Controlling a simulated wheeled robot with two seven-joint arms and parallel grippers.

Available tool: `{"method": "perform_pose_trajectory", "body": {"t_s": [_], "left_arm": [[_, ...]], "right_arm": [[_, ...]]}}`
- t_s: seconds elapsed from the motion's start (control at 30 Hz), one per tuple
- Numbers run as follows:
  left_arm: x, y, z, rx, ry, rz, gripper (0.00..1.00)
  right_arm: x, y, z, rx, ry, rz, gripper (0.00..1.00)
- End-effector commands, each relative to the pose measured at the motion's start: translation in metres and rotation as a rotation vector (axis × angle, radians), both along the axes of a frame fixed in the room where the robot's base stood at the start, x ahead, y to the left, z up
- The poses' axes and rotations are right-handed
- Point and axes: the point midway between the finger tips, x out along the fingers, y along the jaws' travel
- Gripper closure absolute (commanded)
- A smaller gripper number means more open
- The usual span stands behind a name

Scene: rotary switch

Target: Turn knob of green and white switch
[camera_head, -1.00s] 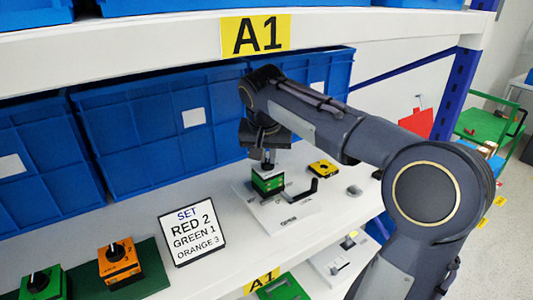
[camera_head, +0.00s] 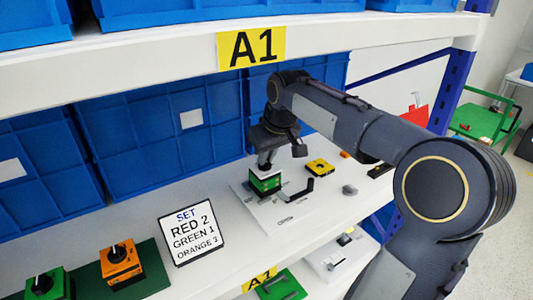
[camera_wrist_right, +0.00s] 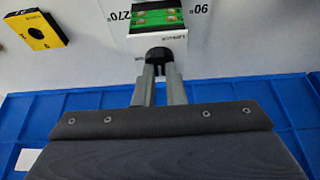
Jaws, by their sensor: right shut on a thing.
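The green and white switch (camera_head: 265,183) stands on a white plate (camera_head: 290,216) on the shelf, right of the sign. Its white top, green side and black knob (camera_wrist_right: 159,54) show in the right wrist view. My right gripper (camera_head: 266,163) comes down from above and is shut on the knob, its two fingers on either side of it in the right wrist view (camera_wrist_right: 159,75). The gripper looks tilted in the head view. The arm and fingers partly hide the knob there. My left gripper is not in view.
A sign (camera_head: 193,231) reads RED 2, GREEN 1, ORANGE 3. An orange switch (camera_head: 121,262) and a green switch (camera_head: 46,283) stand at the left. A yellow block (camera_head: 319,167) lies right of the switch. Blue bins (camera_head: 160,135) line the back.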

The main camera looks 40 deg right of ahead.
Motion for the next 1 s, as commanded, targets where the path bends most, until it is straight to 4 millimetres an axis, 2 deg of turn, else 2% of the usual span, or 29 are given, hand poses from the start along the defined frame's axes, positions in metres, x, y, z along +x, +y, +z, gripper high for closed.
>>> {"method": "perform_pose_trajectory", "body": {"t_s": [0.47,0.5,0.67,1.0], "left_arm": [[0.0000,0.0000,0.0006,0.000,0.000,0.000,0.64],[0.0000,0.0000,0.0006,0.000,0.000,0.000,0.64],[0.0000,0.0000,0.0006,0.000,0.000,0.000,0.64],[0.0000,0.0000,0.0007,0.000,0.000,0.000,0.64]], "right_arm": [[0.0001,-0.0001,-0.0003,0.000,0.001,0.016,1.00],[0.0001,-0.0001,-0.0002,0.000,0.001,0.016,0.88],[0.0001,-0.0001,-0.0002,0.000,0.001,0.016,0.67],[-0.0010,-0.0001,0.0032,0.000,0.000,0.015,0.67]]}}
